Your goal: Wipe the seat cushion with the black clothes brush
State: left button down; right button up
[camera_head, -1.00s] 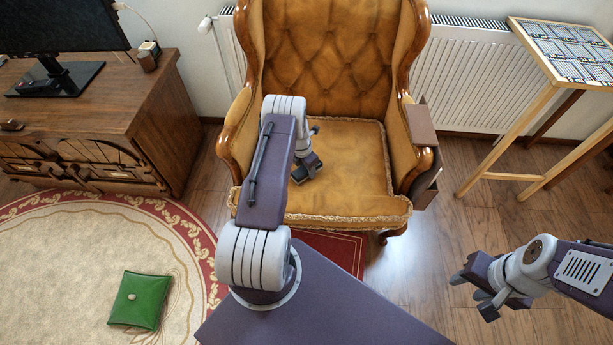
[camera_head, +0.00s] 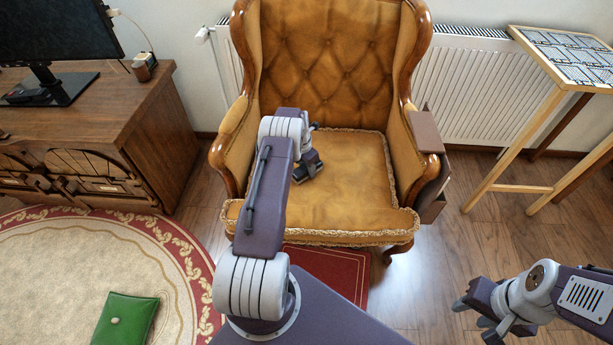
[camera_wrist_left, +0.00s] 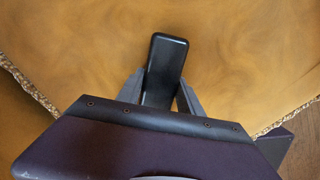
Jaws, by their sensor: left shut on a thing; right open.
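The seat cushion (camera_head: 350,190) is the tan leather seat of a wooden-framed armchair, edged with braided trim; it also fills much of the left wrist view (camera_wrist_left: 235,60). My left gripper (camera_head: 307,172) is over the left-middle part of the cushion, pointing down. In the left wrist view, its fingers are shut on the black clothes brush (camera_wrist_left: 165,68), which stands out between them against the cushion. Whether the brush touches the leather I cannot tell. My right gripper (camera_head: 474,318) is open and empty over the floor at the lower right.
The chair's armrests and tufted backrest (camera_head: 325,65) enclose the seat on three sides. A brown box-like caddy (camera_head: 428,133) hangs on the right armrest. A wooden cabinet (camera_head: 110,130) stands left, a tall wooden stand (camera_head: 550,100) right.

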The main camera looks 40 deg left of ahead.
dwell(0.3)
pick_arm(q)
notch_tip(320, 180, up, 6)
jog(key=p, duration=0.5)
jog(key=shift+w, duration=0.1)
notch_tip(320, 180, up, 3)
jog(key=p, duration=0.2)
jog(key=shift+r+p, duration=0.1)
jog(key=shift+p, duration=0.2)
